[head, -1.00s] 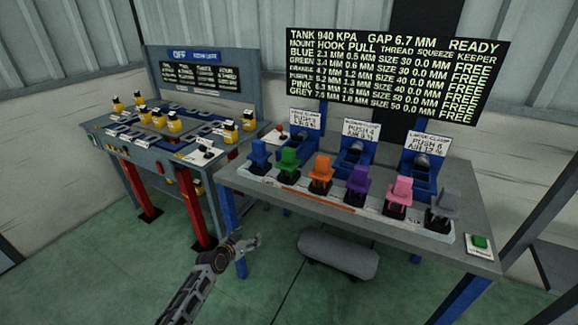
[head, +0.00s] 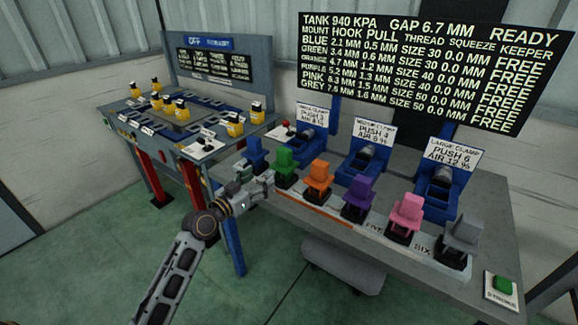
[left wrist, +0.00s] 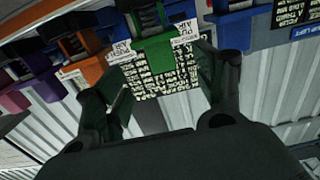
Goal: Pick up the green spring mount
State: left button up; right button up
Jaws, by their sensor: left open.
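The green spring mount (head: 285,165) stands upright on a dark base in the row at the front of the right bench, between the blue mount (head: 256,153) and the orange mount (head: 319,176). My left gripper (head: 267,182) is open at the bench's front edge, just in front and to the left of the green mount. In the left wrist view, the green mount (left wrist: 155,55) shows between and beyond the open fingers (left wrist: 170,85), with nothing held. Whether a finger touches it is hard to tell. My right gripper is not in view.
The purple (head: 359,195), pink (head: 406,213) and grey (head: 463,235) mounts continue the row to the right. Blue clamps (head: 310,143) stand behind. A green button (head: 502,285) sits at the right corner. The left bench (head: 150,125) carries several yellow parts.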

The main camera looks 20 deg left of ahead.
aim_at(281, 160)
pick_arm(q)
jog(key=shift+d+r, duration=0.15)
jog(key=shift+r, duration=0.3)
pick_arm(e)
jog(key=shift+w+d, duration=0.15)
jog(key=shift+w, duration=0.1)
pick_arm(q)
jog(key=shift+s, duration=0.1)
jog(key=x, duration=0.8)
jog(key=shift+p, duration=0.4)
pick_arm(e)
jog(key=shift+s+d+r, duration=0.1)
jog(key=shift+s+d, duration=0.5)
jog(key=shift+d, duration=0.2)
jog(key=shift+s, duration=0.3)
pick_arm(q)
jog(key=shift+w, duration=0.3)
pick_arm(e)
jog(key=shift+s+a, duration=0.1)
